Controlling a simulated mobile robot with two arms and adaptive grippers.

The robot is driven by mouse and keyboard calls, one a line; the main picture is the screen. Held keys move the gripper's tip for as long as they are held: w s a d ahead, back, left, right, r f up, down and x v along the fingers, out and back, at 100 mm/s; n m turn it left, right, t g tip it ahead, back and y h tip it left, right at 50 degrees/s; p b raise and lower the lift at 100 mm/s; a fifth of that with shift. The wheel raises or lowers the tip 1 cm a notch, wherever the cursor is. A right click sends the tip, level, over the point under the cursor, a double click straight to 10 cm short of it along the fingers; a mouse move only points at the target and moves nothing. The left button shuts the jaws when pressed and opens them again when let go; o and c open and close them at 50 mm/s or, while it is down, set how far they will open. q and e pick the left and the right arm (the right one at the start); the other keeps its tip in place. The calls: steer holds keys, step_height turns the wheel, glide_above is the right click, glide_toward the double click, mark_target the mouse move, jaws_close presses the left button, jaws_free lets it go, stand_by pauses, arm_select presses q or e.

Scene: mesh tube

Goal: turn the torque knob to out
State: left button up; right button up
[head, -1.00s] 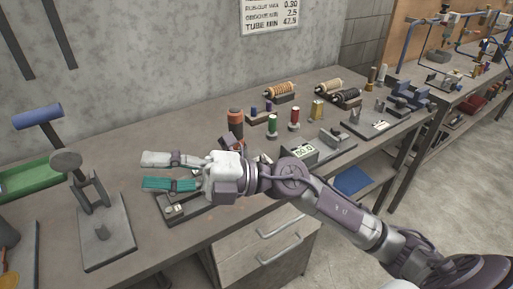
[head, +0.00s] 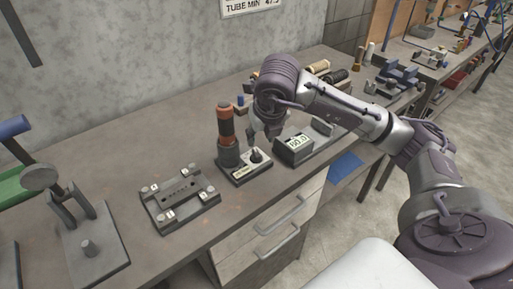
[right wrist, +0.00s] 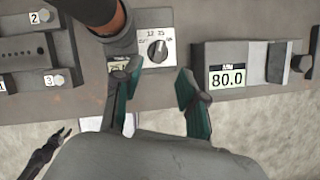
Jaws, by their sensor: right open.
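The torque knob (head: 256,155) is a small dark knob on a pale-faced block beside the orange and black driver (head: 226,130). In the right wrist view the knob (right wrist: 157,50) shows as a round dial with marks such as 12 and 25 around it; the smaller marks and the exact setting are hard to read. My right gripper (head: 263,132) points down just above and behind the knob in the head view. In the right wrist view its teal-padded fingers (right wrist: 157,76) are open and empty, with the knob beyond the gap between them.
A grey box with a display (right wrist: 228,77) reading 80.0 stands right of the knob block. A flat plate with numbered corner bolts (head: 180,200) lies to the left. The driver stands close on the knob's left. Bare bench lies in front of the plate.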

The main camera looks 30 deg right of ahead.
mark_target(256, 152)
steer(key=p+x, duration=0.1)
steer(key=x, duration=0.7)
steer(key=shift+f, duration=0.2)
jaws_close()
